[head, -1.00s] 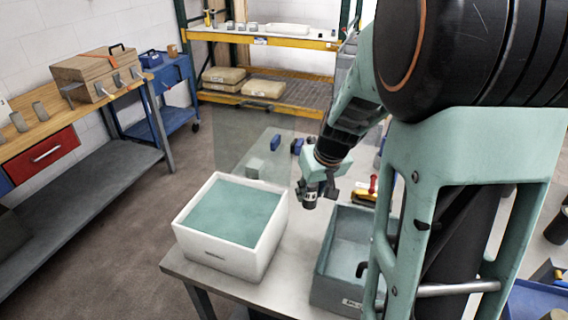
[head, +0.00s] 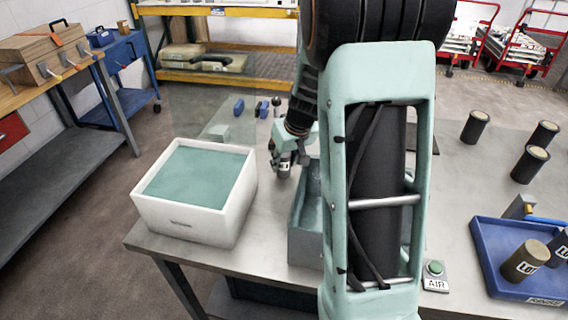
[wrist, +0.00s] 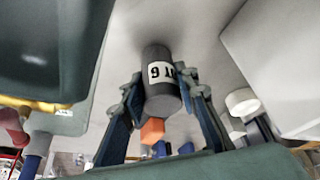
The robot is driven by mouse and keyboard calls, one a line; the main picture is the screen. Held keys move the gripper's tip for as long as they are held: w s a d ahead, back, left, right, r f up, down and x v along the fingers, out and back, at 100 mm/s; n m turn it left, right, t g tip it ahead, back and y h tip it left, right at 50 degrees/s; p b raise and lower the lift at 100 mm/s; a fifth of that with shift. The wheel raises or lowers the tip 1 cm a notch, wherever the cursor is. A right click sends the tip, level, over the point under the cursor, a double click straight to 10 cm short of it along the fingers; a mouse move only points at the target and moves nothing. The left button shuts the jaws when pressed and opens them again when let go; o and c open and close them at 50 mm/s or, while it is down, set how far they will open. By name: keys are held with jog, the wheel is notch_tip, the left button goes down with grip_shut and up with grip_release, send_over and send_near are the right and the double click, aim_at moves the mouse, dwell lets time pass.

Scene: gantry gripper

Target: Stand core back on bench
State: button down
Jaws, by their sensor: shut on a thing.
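A dark grey cylindrical core (wrist: 162,85) with a white label reading roughly "9 1" is between the fingers of my gripper (wrist: 162,108) in the wrist view. My gripper is shut on it. In the head view, my gripper (head: 286,168) hangs over the grey bench (head: 262,215), in the gap between a white box and a grey bin. The core shows there only as a small dark shape at the fingertips. Whether its base touches the bench cannot be told.
The white box with green contents (head: 190,225) stands left of my gripper, the grey bin (head: 303,245) close on its right. Several dark cores (head: 475,128) stand on the bench at right. A blue tray (head: 490,275) holds labelled cores. Small blue pieces (head: 262,108) lie behind.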

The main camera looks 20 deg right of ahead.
jog(key=shift+f, duration=0.1)
jog(key=c, duration=1.5)
grip_release()
jog(key=shift+s+r, duration=0.1)
jog(key=shift+r, duration=0.45)
jog(key=v, duration=1.1)
jog(key=shift+p, duration=0.3)
jog(key=shift+r, duration=0.1)
